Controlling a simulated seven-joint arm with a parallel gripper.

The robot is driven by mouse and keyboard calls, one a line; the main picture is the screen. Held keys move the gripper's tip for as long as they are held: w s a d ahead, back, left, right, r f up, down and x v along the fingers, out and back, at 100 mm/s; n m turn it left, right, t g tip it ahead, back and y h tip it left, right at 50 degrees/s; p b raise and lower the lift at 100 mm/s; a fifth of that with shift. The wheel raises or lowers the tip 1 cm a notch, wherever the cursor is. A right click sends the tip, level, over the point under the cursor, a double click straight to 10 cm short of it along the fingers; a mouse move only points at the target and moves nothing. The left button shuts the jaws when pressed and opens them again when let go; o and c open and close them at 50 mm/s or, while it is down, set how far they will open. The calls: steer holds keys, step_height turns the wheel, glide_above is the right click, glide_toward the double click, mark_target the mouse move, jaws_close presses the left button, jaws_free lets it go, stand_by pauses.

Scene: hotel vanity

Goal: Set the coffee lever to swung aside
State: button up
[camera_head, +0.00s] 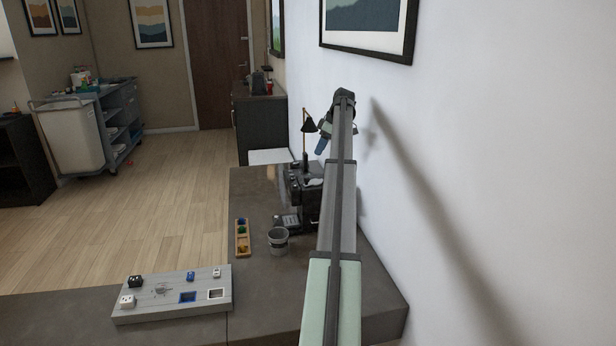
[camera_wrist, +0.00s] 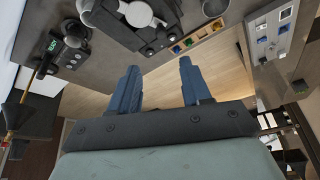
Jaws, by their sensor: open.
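The dark coffee machine (camera_head: 303,196) stands on the vanity counter, close to the wall, partly hidden by my arm. In the wrist view the coffee machine (camera_wrist: 155,38) is cut off at the top edge. A pale rounded part (camera_wrist: 137,13) shows on top of it; I cannot tell for sure whether this is the lever or how it is set. My gripper (camera_head: 321,146) is in the air above and beyond the machine. In the wrist view my gripper (camera_wrist: 158,68) has its two blue fingers wide apart, with nothing between them, clear of the machine.
A black-shaded lamp (camera_head: 308,123) stands near my gripper, behind the machine. A grey bucket (camera_head: 278,243) and a wooden tray (camera_head: 242,238) of coloured pieces are in front of it. A grey board (camera_head: 172,295) with small blocks lies nearer. The wall is close on the right.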

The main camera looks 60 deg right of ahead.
mark_target(307, 178)
steer(key=shift+n, duration=0.4)
steer(key=x, duration=1.3)
steer(key=shift+a+f, duration=0.1)
steer(key=shift+f, duration=0.35)
steer(key=shift+c, duration=0.4)
jaws_close()
